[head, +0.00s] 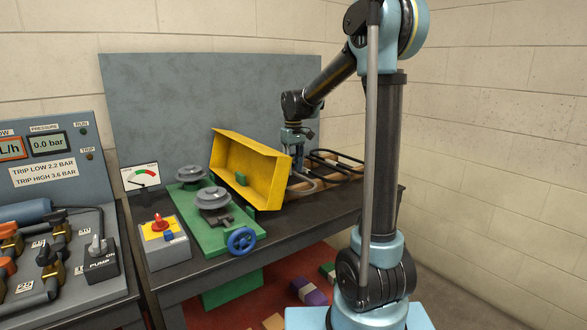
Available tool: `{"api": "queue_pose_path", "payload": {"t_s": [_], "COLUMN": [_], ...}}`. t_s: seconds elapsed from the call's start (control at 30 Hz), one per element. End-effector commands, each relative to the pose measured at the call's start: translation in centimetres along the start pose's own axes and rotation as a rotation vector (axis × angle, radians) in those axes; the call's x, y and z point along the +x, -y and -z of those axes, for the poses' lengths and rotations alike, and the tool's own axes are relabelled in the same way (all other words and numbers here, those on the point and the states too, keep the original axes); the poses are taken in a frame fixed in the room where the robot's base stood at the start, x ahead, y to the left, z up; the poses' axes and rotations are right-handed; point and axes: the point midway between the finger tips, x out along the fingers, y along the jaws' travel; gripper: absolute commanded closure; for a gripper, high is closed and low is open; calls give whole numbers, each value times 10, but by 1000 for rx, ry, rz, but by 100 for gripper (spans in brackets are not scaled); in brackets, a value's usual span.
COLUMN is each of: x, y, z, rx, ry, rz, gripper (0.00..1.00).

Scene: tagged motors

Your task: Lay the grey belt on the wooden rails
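My gripper (297,160) points down at the back right of the bench, just behind the right end of the yellow cover. Its fingertips are small and dark here, so I cannot tell whether they are open or shut. A grey curved loop, seemingly the grey belt (302,186), shows just below the gripper at the left end of the wooden rails (350,173). The cover hides part of it, and I cannot tell whether the gripper touches it. Black loops (336,158) lie on the rails to the right.
The yellow cover (245,165) stands tilted between the gripper and the green base (212,232), which bears two grey pulleys (212,198) and a blue handwheel (241,240). A switch box (166,245) stands at left. A grey panel (200,95) rises behind the bench.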

Motion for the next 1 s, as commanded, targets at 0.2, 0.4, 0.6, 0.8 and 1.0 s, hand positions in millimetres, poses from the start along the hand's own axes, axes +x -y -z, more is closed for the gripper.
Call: {"api": "queue_pose_path", "payload": {"t_s": [0.2, 0.4, 0.6, 0.8, 1.0], "x": [-6, -32, -69, -100, -116], "y": [0, 0, -1, -1, -1], "z": [0, 0, 0, 1, 1], "rx": [0, 0, 0, 0, 1], "ry": [0, 0, 0, 1, 1], "rz": [0, 0, 0, 1, 1], "gripper": [65, 65, 65, 65, 65]}}
